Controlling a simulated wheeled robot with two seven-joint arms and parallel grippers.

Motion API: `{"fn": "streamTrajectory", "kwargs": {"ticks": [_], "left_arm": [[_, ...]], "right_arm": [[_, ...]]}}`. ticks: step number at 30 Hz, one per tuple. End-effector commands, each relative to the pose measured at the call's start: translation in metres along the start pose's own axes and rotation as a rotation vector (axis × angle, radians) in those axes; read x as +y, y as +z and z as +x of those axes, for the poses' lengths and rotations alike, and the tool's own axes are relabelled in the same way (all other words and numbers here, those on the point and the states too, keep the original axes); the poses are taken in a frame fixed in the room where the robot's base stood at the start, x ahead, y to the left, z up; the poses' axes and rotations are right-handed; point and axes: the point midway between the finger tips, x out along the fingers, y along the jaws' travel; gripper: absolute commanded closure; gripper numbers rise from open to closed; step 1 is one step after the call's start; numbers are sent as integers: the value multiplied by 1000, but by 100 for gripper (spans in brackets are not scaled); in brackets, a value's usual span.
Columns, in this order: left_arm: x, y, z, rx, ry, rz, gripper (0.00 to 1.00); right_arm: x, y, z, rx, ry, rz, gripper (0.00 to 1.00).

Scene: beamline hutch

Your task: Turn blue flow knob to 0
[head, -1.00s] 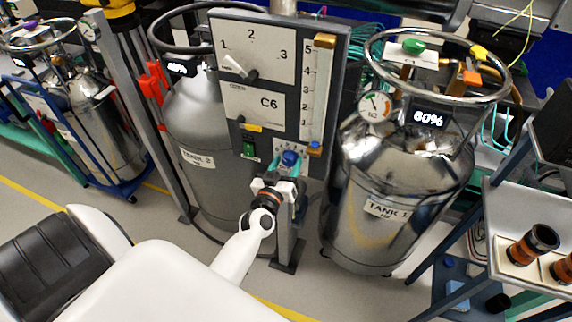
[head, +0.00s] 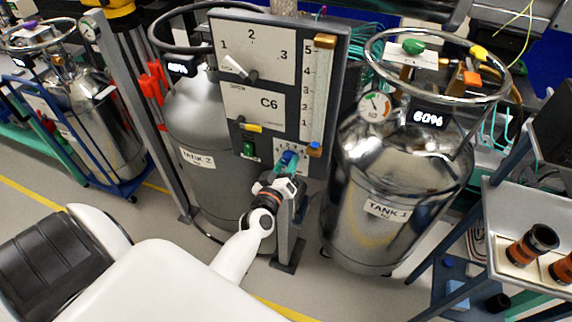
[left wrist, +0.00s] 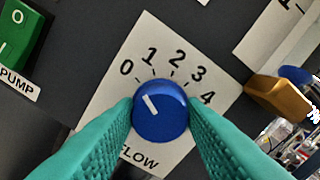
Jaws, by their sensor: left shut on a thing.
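The blue flow knob (left wrist: 161,110) is on a white FLOW label marked from 0 to 4 in the left wrist view. Its white pointer mark is turned up and left, in line with the 0. My left gripper (left wrist: 160,117) is shut on the knob, one teal finger on each side. In the head view the left gripper (head: 288,163) reaches the lower right of the grey C6 panel (head: 232,107), and its fingers mostly hide the knob. My right gripper is not in view.
The panel also carries a 1-2-3 selector (head: 240,68), a green pump switch (head: 248,147) and a flow tube (head: 318,90). Steel tanks stand behind the panel and to its right, TANK 1 (head: 400,170) close by. A shelf (head: 515,262) holds orange-black cylinders at right.

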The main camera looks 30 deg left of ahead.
Motion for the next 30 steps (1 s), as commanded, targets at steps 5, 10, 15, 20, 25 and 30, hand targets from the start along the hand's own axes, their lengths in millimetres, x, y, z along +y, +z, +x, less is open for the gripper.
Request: {"fn": "streamTrajectory", "kwargs": {"ticks": [5,10,15,20,25,30], "left_arm": [[0,0,0,-1,0,-98,86],[0,0,0,-1,0,-159,86],[1,0,0,-1,1,-187,86],[0,0,0,0,1,-194,86],[0,0,0,0,1,-194,86],[0,0,0,0,0,-193,44]], "right_arm": [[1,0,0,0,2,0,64],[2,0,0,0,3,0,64],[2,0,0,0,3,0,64],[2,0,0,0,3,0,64],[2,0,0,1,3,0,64],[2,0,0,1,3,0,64]]}}
